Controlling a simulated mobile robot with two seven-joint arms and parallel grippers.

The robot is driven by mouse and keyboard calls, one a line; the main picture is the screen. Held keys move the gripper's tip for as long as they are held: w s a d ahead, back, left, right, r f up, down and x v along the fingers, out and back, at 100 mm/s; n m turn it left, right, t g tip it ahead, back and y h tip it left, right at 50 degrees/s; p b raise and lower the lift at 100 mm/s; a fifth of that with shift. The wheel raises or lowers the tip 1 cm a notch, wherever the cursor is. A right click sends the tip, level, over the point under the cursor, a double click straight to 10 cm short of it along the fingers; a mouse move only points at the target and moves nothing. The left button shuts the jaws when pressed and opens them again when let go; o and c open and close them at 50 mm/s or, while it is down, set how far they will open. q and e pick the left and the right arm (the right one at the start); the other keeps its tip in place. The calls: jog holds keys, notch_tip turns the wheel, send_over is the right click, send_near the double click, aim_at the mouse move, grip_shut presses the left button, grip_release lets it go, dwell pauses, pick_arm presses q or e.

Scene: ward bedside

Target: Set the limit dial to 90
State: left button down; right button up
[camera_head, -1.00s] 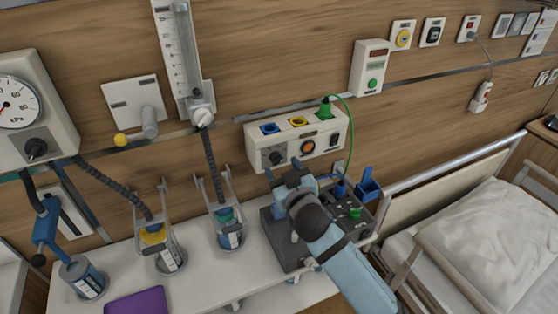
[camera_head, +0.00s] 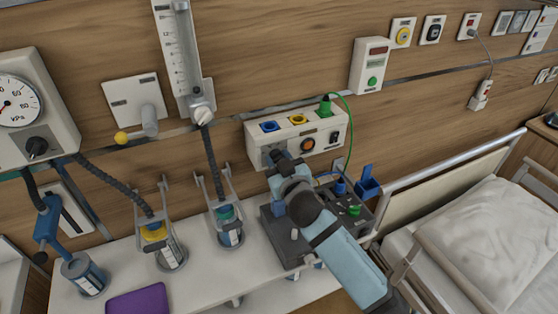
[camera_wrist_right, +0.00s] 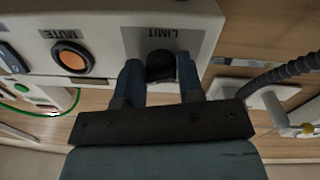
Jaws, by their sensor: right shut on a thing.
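The limit dial (camera_wrist_right: 160,66) is a black knob on the white panel box (camera_head: 337,122) on the wall. In the right wrist view it sits under the upside-down word LIMIT, between the two blue fingers of my right gripper (camera_wrist_right: 159,82). In the head view my right gripper (camera_head: 277,160) reaches the panel's lower left and hides the dial. The gripper is shut on the dial. The dial's pointer and its scale numbers cannot be read. My left gripper is in neither view.
An orange MUTE button (camera_wrist_right: 71,58) is beside the dial. A green plug (camera_head: 325,106) with a green cable stands on the panel. Below my right arm is a dark grey device (camera_head: 270,232) on the white shelf. Suction jars (camera_head: 170,255) stand left; a bed (camera_head: 480,240) is right.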

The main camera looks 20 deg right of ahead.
jog(key=shift+d+r+n+t+y+p, duration=0.25)
jog(key=shift+n+p, duration=0.9)
jog(key=shift+n, duration=3.35)
jog(key=shift+a+f+n+t+y+p, duration=0.25)
jog(key=shift+n+p, duration=0.9)
jog(key=shift+n, duration=3.35)
jog(key=shift+d+r+n, duration=0.1)
jog(key=shift+n, duration=0.2)
jog(key=o, duration=0.9)
